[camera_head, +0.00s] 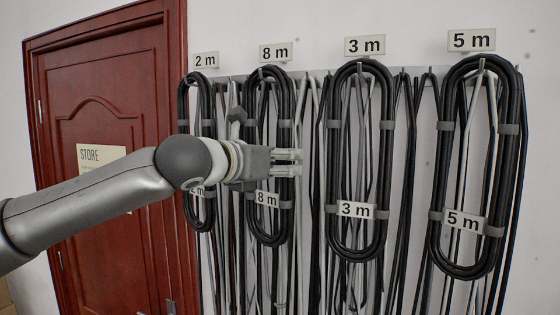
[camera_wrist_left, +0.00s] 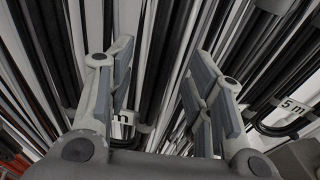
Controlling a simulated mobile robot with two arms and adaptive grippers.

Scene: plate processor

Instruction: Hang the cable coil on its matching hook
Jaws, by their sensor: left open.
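Four looped black cable coils hang on the wall in the head view. The coil tagged 2 m (camera_head: 184,112) hangs under the 2 m sign, the coil tagged 8 m (camera_head: 268,238) under the 8 m sign, the coil tagged 3 m (camera_head: 358,252) under the 3 m sign, and the coil tagged 5 m (camera_head: 465,269) under the 5 m sign. My left gripper (camera_head: 299,163) is open, with no coil between its fingers, in front of the 8 m coil; contact is unclear. Its open fingers also show in the left wrist view (camera_wrist_left: 158,90). My right gripper is out of view.
Many loose black and grey cables (camera_head: 403,140) hang between and behind the coils. A hook rail (camera_head: 414,71) runs along the wall. A red door (camera_head: 110,100) with a STORE sign (camera_head: 101,158) stands at the left.

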